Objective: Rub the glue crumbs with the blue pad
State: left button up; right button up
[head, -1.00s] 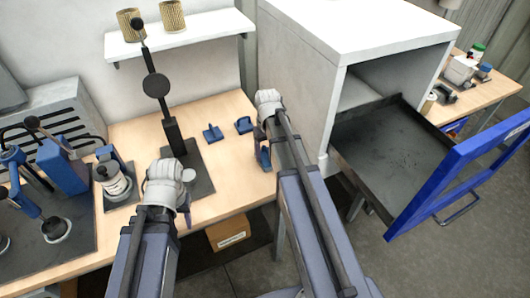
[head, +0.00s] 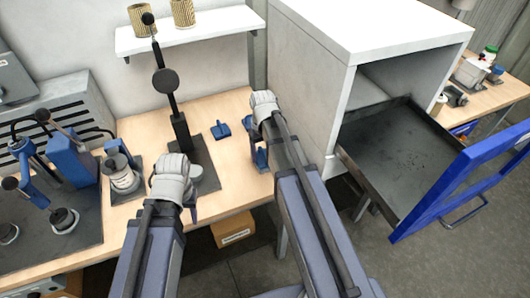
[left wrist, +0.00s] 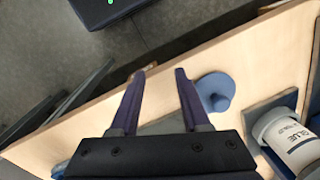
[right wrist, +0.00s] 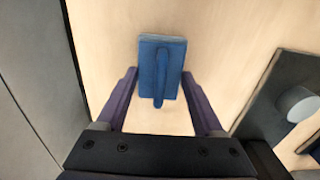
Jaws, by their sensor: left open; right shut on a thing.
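The blue pad (right wrist: 161,72), a flat block with a raised handle, sits between the fingers of my right gripper (right wrist: 160,75) in the right wrist view. My right gripper is shut on it, over the wooden table by the white cabinet. In the head view the blue of the pad (head: 261,158) shows below the wrist, partly hidden. Small dark specks (head: 415,158), perhaps the glue crumbs, lie in the dark pulled-out tray (head: 375,165). My left gripper (left wrist: 165,72) is open and empty near the table's front edge, beside a round grey-blue knobbed piece (left wrist: 216,90).
Another small blue piece (head: 221,131) lies on the table (head: 235,180). A black stand (head: 180,130) and a glue pot (head: 122,175) are to the left. The white cabinet (head: 310,95) and blue drawer front (head: 450,190) bound the right side.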

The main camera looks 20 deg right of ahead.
jog(key=shift+s+a+f, duration=0.1)
jog(key=shift+s+a, duration=0.05)
jog(key=shift+a, duration=1.7)
jog(key=shift+a, duration=1.85)
notch_tip(320, 180, up, 6)
jog(key=p, duration=0.6)
jog(key=shift+d, duration=0.1)
notch_tip(320, 180, up, 3)
jog(key=p, duration=0.3)
